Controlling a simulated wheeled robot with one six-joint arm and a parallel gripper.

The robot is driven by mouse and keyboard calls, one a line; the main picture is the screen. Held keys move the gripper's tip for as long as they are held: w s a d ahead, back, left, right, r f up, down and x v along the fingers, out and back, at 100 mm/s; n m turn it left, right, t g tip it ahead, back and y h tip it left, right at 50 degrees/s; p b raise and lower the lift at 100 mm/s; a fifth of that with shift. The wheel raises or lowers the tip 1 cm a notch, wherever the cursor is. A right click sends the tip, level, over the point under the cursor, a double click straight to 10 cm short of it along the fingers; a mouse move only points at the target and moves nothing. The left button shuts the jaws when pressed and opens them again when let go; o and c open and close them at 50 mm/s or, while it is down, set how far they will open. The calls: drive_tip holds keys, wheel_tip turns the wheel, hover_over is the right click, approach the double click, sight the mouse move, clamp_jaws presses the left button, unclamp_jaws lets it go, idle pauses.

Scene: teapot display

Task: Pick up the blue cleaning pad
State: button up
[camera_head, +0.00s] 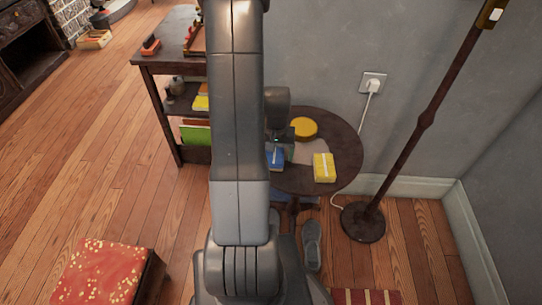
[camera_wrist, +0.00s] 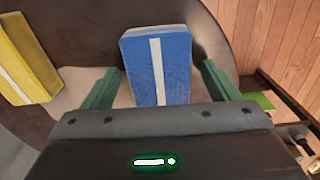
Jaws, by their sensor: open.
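The blue cleaning pad (camera_wrist: 174,66), a block with a white stripe down its middle, lies on the round dark table (camera_wrist: 80,28) in the wrist view. My gripper (camera_wrist: 162,80) is open, its two green fingers apart on either side of the pad's near part. I cannot tell whether they touch it. In the head view the blue pad (camera_head: 275,158) shows only partly beside my arm, which hides the rest. The gripper (camera_head: 279,138) is over the table there, mostly hidden by my arm.
A yellow pad (camera_head: 324,168) with a white stripe lies right of the blue one on the table (camera_head: 347,150). A round yellow object (camera_head: 303,128) sits behind. A shelf (camera_head: 160,68) stands left, a lamp pole (camera_head: 425,120) right. A red stool (camera_head: 105,272) is front left.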

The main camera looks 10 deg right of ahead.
sight(275, 153)
drive_tip(key=c, duration=1.1)
drive_tip(key=shift+c, duration=0.2)
wheel_tip(275, 153, up, 10)
drive_tip(key=shift+p, duration=0.9)
